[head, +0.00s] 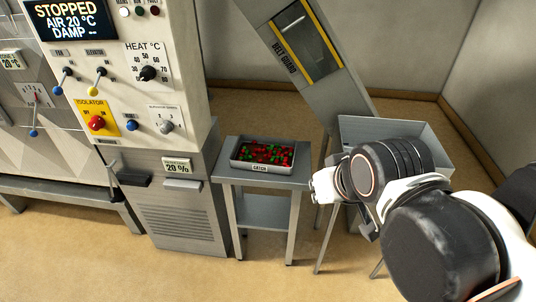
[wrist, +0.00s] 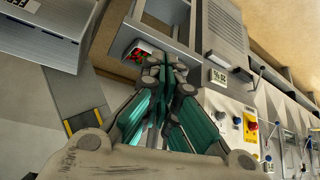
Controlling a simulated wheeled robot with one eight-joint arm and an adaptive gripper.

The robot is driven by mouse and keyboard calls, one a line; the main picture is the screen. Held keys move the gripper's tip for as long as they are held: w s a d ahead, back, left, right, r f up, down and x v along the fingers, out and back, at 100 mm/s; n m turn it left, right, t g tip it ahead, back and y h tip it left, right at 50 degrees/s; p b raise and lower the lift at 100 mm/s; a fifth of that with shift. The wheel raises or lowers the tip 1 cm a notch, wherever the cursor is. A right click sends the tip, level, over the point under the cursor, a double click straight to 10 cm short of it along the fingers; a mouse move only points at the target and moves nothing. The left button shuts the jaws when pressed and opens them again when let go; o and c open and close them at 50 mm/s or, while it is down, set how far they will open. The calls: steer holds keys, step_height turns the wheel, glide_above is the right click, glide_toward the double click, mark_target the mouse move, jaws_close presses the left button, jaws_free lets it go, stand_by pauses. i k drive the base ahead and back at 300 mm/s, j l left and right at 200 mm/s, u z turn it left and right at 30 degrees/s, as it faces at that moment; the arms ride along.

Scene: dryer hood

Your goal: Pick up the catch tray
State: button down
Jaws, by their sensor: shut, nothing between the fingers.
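The catch tray (head: 281,170) is a shallow grey metal tray holding many small red and green pieces, with a label on its front. It sits on a small grey stand (head: 297,184). In the wrist view, part of the tray (wrist: 150,45) shows just beyond my fingertips, which partly cover it. My gripper (wrist: 163,68) is shut and empty, its teal-sided fingers together, pointing toward the tray. In the head view my arm reaches in from the right, and its end is right of the stand, apart from the tray. The fingers are hard to make out there.
A control cabinet (head: 165,95) with knobs and levers stands left of the stand. A sloping chute with a belt guard (head: 306,40) rises behind. A grey open bin (head: 375,127) on legs is at right, partly behind my arm. Floor is clear in front.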

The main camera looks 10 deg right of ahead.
mark_target(263, 153)
steer(key=i+l, duration=1)
steer(key=k+z, duration=0.15)
steer(key=i+u, duration=0.15)
steer(key=i+l, duration=0.05)
